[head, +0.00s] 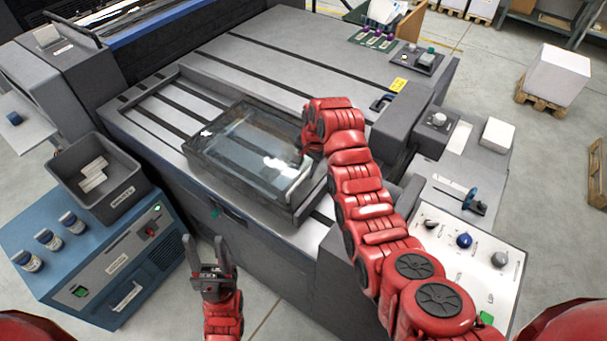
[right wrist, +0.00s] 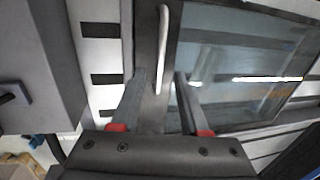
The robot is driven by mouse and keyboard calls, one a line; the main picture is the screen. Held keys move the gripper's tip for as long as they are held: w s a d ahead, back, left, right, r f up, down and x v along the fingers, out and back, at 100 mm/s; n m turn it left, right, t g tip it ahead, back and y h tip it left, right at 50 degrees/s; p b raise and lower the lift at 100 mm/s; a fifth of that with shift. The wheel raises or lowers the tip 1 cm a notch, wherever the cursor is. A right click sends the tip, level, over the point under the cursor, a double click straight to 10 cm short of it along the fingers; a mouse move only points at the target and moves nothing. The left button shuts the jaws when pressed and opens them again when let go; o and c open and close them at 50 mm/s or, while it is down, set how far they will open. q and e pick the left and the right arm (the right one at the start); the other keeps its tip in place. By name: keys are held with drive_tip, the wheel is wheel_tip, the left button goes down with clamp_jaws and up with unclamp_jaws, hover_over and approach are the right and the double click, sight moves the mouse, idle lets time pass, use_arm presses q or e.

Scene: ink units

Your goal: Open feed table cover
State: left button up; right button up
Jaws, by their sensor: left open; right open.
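The feed table cover (head: 235,150) is a clear panel in a dark frame, lying flat and shut on the grey machine top. Its pale bar handle (head: 298,184) is on the right side of the frame, and the handle also shows in the right wrist view (right wrist: 163,45). My right arm reaches over the machine and hides its gripper in the head view. In the right wrist view my right gripper (right wrist: 159,75) is open, its fingers over the frame edge near the handle's lower end, not closed on it. My left gripper (head: 210,245) is open and empty in front of the machine.
A blue cabinet (head: 100,270) with several jars and a dark bin (head: 107,190) stands at the left. A white control panel (head: 465,250) with knobs is at the right. Grey block housings (head: 400,122) stand close to my right arm.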

sight(302, 178)
drive_tip(key=shift+w+a+f+p, duration=0.1)
drive_tip(key=shift+a+f+p, duration=0.1)
drive_tip(key=shift+f, duration=0.65)
drive_tip(key=shift+w+a+f+p, duration=0.1)
drive_tip(key=shift+f+p, duration=0.05)
drive_tip(key=shift+f, duration=0.7)
clamp_jaws()
